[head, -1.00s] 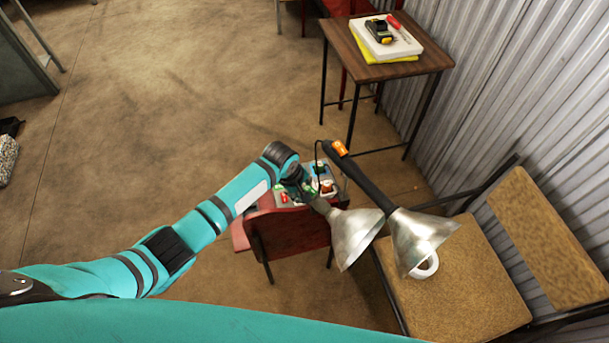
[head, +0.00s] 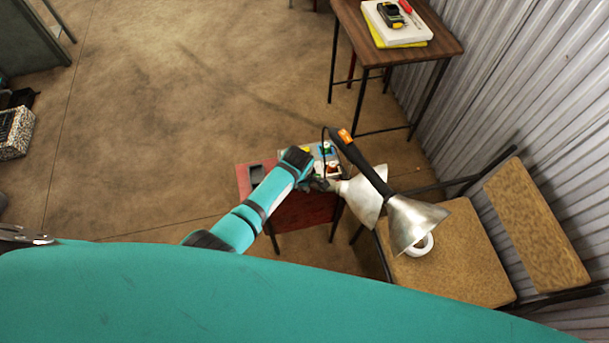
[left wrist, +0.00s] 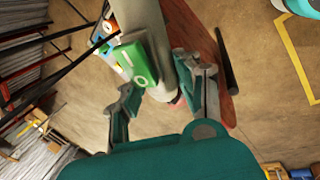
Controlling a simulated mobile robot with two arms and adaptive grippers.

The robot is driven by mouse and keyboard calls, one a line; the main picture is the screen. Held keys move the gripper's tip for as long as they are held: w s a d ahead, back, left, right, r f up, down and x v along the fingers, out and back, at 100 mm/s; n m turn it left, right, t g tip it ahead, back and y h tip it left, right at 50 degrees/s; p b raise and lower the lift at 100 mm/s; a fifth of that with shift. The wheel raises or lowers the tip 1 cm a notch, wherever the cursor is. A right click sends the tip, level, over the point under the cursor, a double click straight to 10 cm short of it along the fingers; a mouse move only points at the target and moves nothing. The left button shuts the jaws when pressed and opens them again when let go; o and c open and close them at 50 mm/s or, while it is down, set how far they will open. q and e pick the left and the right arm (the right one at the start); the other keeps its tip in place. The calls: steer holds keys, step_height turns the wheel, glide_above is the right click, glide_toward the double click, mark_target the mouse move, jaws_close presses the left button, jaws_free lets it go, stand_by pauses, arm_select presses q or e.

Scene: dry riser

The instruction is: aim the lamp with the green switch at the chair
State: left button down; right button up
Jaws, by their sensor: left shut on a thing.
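The lamp with the green switch has a silver shade (head: 366,200) and a pale grey handle. Its green switch (left wrist: 135,62) shows in the left wrist view; in the head view the switch is not clear. My left gripper (head: 322,185) is shut on this lamp's handle, with a finger on each side in the left wrist view (left wrist: 167,95). The shade opens to the right in the head view. The chair (head: 455,270) has a tan seat and a backrest (head: 535,232) at right.
A second lamp with an orange switch (head: 345,135) and black handle (head: 362,165) crosses in front of the first shade. A red surface (head: 305,212) stands below my gripper. A brown table (head: 440,45) stands behind.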

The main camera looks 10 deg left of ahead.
arm_select(q)
steer(key=shift+s+f, duration=0.1)
steer(key=c, duration=0.9)
jaws_free()
steer(key=shift+s+r, duration=0.1)
steer(key=shift+r, duration=0.55)
steer(key=v, duration=1.1)
steer(key=shift+f, duration=0.1)
steer(key=shift+f, duration=0.1)
